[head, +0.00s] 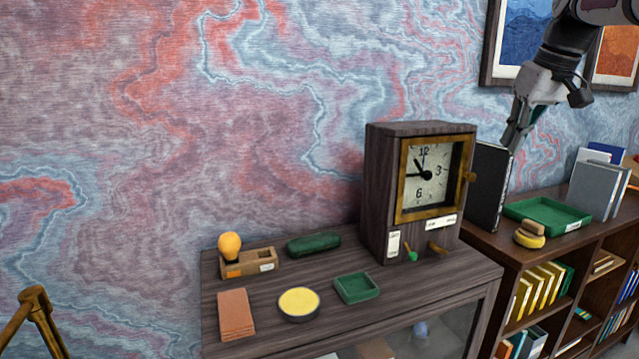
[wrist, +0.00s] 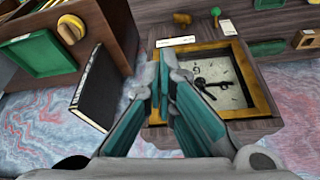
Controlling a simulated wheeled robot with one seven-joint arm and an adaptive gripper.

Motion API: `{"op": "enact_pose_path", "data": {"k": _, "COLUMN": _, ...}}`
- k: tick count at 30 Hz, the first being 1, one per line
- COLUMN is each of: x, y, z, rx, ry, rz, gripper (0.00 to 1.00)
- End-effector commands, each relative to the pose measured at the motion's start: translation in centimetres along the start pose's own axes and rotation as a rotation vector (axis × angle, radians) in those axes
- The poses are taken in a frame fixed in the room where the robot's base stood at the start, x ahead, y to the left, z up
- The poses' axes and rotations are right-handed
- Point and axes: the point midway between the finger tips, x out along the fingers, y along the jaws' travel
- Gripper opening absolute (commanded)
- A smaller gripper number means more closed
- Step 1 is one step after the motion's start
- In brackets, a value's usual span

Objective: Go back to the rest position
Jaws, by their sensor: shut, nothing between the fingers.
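My gripper (head: 516,136) is raised at the upper right in the head view, above the dark book and to the right of the clock. In the wrist view my gripper (wrist: 163,84) has its teal-padded fingers together and empty. The fingers overlap the clock's edge in that picture, and I see no contact. The wooden clock (head: 384,190) stands on the cabinet (head: 225,292) in the head view. Its face (wrist: 215,82) and gold frame show in the wrist view.
A black book (head: 486,186) stands beside the clock, near a green tray (head: 548,214) on the bookshelf. Framed pictures (head: 520,35) hang behind my arm.

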Motion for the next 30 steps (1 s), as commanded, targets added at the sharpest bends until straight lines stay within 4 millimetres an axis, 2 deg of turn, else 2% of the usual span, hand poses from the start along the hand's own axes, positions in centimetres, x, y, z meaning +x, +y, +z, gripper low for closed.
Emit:
{"op": "enact_pose_path", "data": {"k": 1, "x": -0.9, "y": -2.5, "z": 0.9, "rx": 0.000, "ry": 0.003, "rz": 0.007, "gripper": 0.00}}
{"op": "enact_pose_path", "data": {"k": 6, "x": -2.2, "y": -8.9, "z": 5.0, "rx": 0.028, "ry": 0.013, "rz": 0.031, "gripper": 0.00}}
{"op": "enact_pose_path", "data": {"k": 11, "x": -2.5, "y": -14.1, "z": 10.2, "rx": 0.051, "ry": 0.030, "rz": 0.046, "gripper": 0.00}}
{"op": "enact_pose_path", "data": {"k": 15, "x": -1.9, "y": -17.9, "z": 15.5, "rx": 0.069, "ry": 0.050, "rz": 0.054, "gripper": 0.00}}
{"op": "enact_pose_path", "data": {"k": 19, "x": -0.6, "y": -20.7, "z": 21.0, "rx": 0.084, "ry": 0.071, "rz": 0.055, "gripper": 0.00}}
{"op": "enact_pose_path", "data": {"k": 24, "x": 1.8, "y": -23.0, "z": 27.2, "rx": 0.100, "ry": 0.098, "rz": 0.049, "gripper": 0.00}}
{"op": "enact_pose_path", "data": {"k": 27, "x": 3.0, "y": -23.7, "z": 29.6, "rx": 0.106, "ry": 0.107, "rz": 0.045, "gripper": 0.00}}
{"op": "enact_pose_path", "data": {"k": 30, "x": 3.7, "y": -24.1, "z": 30.9, "rx": 0.110, "ry": 0.112, "rz": 0.043, "gripper": 0.00}}
